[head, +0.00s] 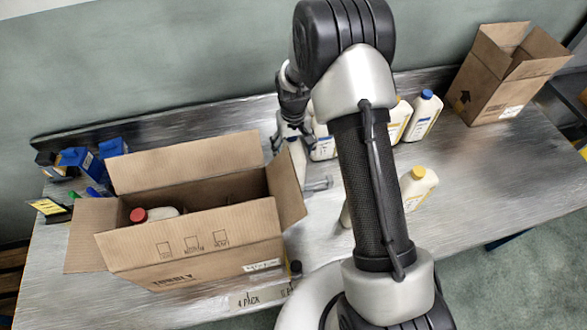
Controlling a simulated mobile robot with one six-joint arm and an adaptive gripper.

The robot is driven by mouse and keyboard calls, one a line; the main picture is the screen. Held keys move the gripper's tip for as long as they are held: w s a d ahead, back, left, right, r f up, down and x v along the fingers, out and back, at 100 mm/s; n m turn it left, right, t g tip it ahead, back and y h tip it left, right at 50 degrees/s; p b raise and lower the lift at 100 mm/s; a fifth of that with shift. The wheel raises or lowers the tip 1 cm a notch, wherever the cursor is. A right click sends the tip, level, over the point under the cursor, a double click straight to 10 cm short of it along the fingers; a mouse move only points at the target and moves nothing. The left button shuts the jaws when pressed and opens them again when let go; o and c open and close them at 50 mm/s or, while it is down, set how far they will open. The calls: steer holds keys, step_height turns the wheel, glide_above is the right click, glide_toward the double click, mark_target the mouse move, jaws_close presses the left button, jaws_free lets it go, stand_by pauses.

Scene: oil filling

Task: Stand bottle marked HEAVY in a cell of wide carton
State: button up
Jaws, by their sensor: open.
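The wide carton (190,245) stands open at the left of the table, its flaps spread. A red-capped bottle (152,214) is inside it, near the left end; the cell dividers are mostly hidden by the front wall. My gripper (293,142) is open beyond the carton's right end, close to a white bottle (323,146). I cannot tell if they touch. Other white bottles stand to the right: a blue-capped one (423,117), a yellow-capped one (399,122) and a nearer yellow-capped one (417,190). No HEAVY marking is readable, and my arm hides part of the group.
A tall open carton (497,85) stands at the back right. Blue boxes (78,160) and a black and yellow item (49,209) lie at the left end. A "4 PACK" label (260,298) is at the front edge. The table's right part is clear.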

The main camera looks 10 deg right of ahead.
steer(key=shift+f, duration=0.95)
jaws_close()
stand_by(0.3)
steer(key=shift+r, duration=0.1)
